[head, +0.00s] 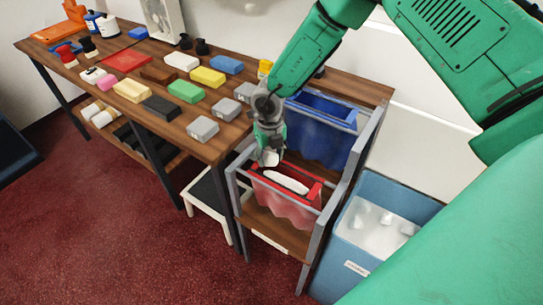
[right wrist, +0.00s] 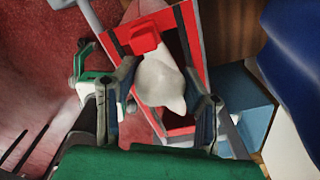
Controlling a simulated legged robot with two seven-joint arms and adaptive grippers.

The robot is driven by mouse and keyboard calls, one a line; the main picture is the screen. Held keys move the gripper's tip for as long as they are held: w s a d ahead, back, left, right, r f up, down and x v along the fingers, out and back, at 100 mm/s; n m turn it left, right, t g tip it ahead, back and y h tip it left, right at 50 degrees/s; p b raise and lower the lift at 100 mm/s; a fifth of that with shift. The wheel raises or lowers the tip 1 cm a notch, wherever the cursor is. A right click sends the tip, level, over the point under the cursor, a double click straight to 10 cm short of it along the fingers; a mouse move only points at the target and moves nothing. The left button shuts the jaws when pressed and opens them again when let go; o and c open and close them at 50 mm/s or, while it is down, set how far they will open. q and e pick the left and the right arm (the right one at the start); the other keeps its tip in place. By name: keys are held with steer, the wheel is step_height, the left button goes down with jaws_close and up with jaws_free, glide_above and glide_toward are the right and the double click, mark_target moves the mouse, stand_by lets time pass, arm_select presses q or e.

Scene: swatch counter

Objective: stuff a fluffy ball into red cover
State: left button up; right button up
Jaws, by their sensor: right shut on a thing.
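The red cover (head: 283,206) hangs from a red rectangular rim in a grey frame at the front of the rack; the rim (right wrist: 187,45) also shows in the right wrist view. My right gripper (head: 268,157) is at the rim's left rear side, pointing down. It is shut on a white fluffy ball (right wrist: 160,80), which shows between the fingers over the opening. A long white fluffy shape (head: 287,181) shows in the opening in the head view; I cannot tell whether it is the same ball. My left gripper is not in view.
A blue cover (head: 322,139) hangs behind the red one. A blue bin (head: 366,188) holding white fluffy pieces (head: 374,222) stands to the right. The wooden table (head: 150,118) at left carries several coloured blocks. A white stool (head: 206,196) stands beneath.

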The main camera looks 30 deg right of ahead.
steer(key=shift+a, duration=0.4)
steer(key=shift+s+a+f, duration=0.1)
steer(key=shift+f, duration=0.1)
steer(key=shift+f+b, duration=0.3)
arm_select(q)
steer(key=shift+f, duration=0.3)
arm_select(e)
steer(key=shift+s+d+f, duration=0.1)
steer(key=shift+d, duration=0.2)
steer(key=o, duration=1)
steer(key=shift+a, duration=0.35)
steer(key=o, duration=0.6)
steer(key=shift+c, duration=0.2)
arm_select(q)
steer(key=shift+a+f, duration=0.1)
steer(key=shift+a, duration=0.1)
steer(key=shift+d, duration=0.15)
arm_select(e)
steer(key=shift+d, duration=0.3)
